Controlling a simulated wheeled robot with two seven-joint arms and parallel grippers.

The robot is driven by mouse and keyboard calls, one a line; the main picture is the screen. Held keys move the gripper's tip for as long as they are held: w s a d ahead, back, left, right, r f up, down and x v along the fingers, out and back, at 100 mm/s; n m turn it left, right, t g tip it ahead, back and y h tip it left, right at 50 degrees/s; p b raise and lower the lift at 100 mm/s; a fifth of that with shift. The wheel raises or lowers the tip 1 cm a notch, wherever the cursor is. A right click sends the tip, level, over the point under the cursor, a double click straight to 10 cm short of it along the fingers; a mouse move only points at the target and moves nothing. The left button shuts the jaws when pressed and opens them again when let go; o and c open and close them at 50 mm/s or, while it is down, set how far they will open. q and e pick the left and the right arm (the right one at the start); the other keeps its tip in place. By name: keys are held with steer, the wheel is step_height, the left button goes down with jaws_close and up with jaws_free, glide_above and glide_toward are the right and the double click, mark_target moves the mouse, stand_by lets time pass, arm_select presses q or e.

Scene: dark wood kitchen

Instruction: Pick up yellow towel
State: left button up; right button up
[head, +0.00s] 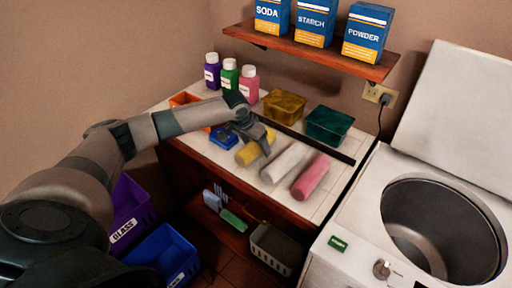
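The yellow towel (250,152) is a rolled cylinder lying on the white tiled counter. A white rolled towel (284,163) and a pink rolled towel (311,177) lie to its right, roughly parallel. My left gripper (262,146) reaches down at the yellow towel, with its fingers over the towel's upper right part. I cannot tell whether the fingers are closed on it. The towel seems to rest on the counter. My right gripper is not in view.
A blue item (223,138) sits left of the yellow towel. A yellow bin (284,105) and a green bin (328,124) stand behind. Bottles (230,75) line the back left. A shelf (310,50) with boxes overhangs. An open washer (440,225) is at right.

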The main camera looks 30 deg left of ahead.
arm_select(q)
steer(key=c, duration=1)
steer(key=shift+r, duration=0.1)
steer(key=shift+w+r, duration=0.1)
steer(key=shift+r, duration=0.35)
steer(key=r+b, duration=0.2)
steer(key=r, duration=0.1)
steer(key=shift+d+r, duration=0.1)
steer(key=shift+d, duration=0.3)
steer(key=d+r+b, duration=0.1)
steer(key=d+r, duration=0.1)
steer(key=d, duration=0.1)
steer(key=d+r+b, duration=0.1)
steer(key=d+r, duration=0.1)
steer(key=d, duration=0.2)
steer(key=d+r+b, duration=0.1)
steer(key=d+r, duration=0.1)
steer(key=d, duration=0.2)
steer(key=shift+r, duration=0.4)
